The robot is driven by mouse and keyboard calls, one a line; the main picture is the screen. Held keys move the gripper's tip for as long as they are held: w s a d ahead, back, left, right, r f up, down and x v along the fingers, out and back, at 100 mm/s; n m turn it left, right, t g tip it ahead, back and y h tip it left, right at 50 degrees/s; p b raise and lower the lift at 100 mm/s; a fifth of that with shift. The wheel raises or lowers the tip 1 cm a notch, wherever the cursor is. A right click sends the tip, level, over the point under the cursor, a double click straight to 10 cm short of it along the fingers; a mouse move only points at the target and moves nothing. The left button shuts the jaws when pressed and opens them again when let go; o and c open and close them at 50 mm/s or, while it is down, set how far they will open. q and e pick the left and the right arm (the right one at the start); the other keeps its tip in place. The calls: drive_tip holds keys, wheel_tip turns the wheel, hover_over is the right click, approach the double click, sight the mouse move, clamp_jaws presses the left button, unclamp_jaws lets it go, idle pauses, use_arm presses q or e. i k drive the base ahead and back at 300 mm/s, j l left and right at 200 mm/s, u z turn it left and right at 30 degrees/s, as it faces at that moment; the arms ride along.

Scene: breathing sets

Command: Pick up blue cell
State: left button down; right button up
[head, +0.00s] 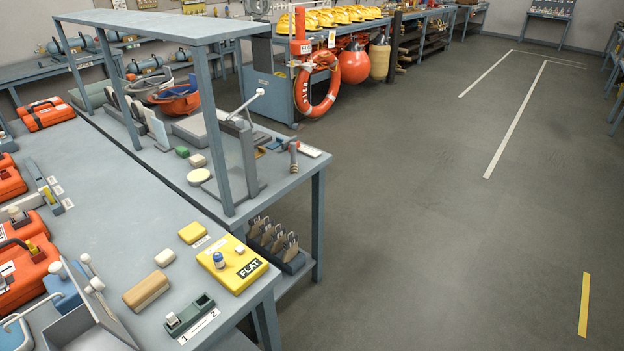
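The blue cell (219,261) looks like a small upright cylinder with a blue body and a pale top. It stands on the left part of a yellow tray marked FLAT (246,283), near the corner of the grey bench (120,195). A small white piece is also on the tray, to the right of the cell. Neither of my grippers shows in the head view.
A green two-slot holder labelled 1 and 2 (189,314), a tan block (146,291) and a white block (165,257) lie left of the tray. A yellow block (192,232) lies behind it. A shelf frame (228,150) rises behind. Open floor lies right.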

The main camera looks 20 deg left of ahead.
sight(217, 257)
drive_tip(key=u, duration=1.2)
